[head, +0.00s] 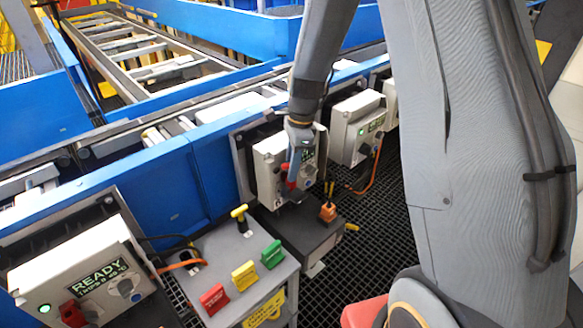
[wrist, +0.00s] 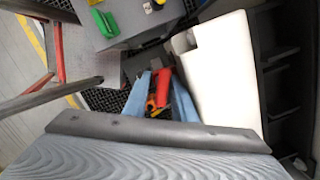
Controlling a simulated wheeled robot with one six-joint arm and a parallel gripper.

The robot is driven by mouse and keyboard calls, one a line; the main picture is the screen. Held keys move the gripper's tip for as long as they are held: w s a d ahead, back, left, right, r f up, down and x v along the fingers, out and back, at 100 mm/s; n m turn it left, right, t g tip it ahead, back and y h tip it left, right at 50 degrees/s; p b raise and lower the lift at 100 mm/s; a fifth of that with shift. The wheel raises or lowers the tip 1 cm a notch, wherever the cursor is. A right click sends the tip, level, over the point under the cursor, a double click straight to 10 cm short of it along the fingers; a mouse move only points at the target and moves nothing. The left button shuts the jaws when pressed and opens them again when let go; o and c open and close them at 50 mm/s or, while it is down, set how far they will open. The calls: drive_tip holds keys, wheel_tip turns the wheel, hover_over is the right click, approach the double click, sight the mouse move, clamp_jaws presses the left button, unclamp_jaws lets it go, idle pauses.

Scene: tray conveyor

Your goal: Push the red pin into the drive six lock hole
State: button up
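My gripper (head: 292,172) is at the front of the middle pale drive box (head: 268,150), its blue fingers pointing down. In the wrist view the two blue fingers (wrist: 160,92) stand on either side of a slim red piece, which looks like the red pin (wrist: 163,88). The red piece lies close to the right finger; whether both fingers press on it is unclear. In the head view this red piece (head: 288,182) shows beside the fingers, partly covering the panel. I cannot make out the lock hole or the box's drive number.
A grey stand (head: 222,250) carries red (head: 213,299), yellow (head: 244,276) and green (head: 272,254) pieces. An orange piece (head: 328,212) sits on a dark box below the drive box. Another drive box (head: 357,128) is to the right; one reading READY (head: 75,275) is at front left.

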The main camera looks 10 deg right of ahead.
drive_tip(key=r, duration=0.2)
drive_tip(key=r+b, duration=0.1)
drive_tip(key=r, duration=0.1)
drive_tip(key=d+r, duration=0.1)
drive_tip(key=r, duration=0.1)
drive_tip(key=shift+w+r+b, duration=0.35)
drive_tip(key=shift+r, duration=0.05)
drive_tip(key=shift+s+r, duration=0.15)
drive_tip(key=shift+r, duration=0.45)
drive_tip(key=shift+s+f, duration=0.1)
drive_tip(key=s+d+f+n+h+b, duration=0.1)
drive_tip(key=s+n, duration=0.8)
drive_tip(key=s+d+f+n+t+b, duration=0.1)
drive_tip(key=s+n, duration=0.8)
drive_tip(key=shift+d+f+h, duration=0.2)
drive_tip(key=shift+f+h, duration=0.2)
